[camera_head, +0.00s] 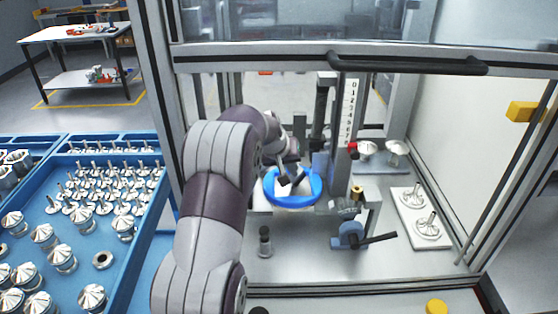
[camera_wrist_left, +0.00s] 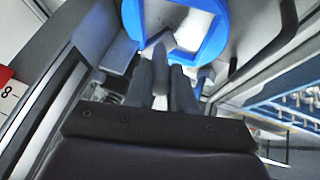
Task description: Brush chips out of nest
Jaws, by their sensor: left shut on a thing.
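The nest is a blue ring (camera_head: 314,192) with a pale inside, low in the middle of the machine cell. It also shows at the top of the left wrist view (camera_wrist_left: 133,18). My left gripper (camera_head: 291,181) is over the ring, its fingers pointing down toward the pale inside. In the left wrist view my left gripper (camera_wrist_left: 172,85) is shut on a slim grey thing, which I take for the brush; its tip lies over the ring's opening. I cannot tell whether it touches the nest. My right gripper is not in view.
A scale column (camera_head: 348,110) stands right behind the ring. A blue clamp with a dark lever (camera_head: 352,236) is at front right. A white plate with metal parts (camera_head: 408,203) lies further right. The door handle bar (camera_head: 407,64) crosses above. A blue tray of parts (camera_head: 153,208) is left.

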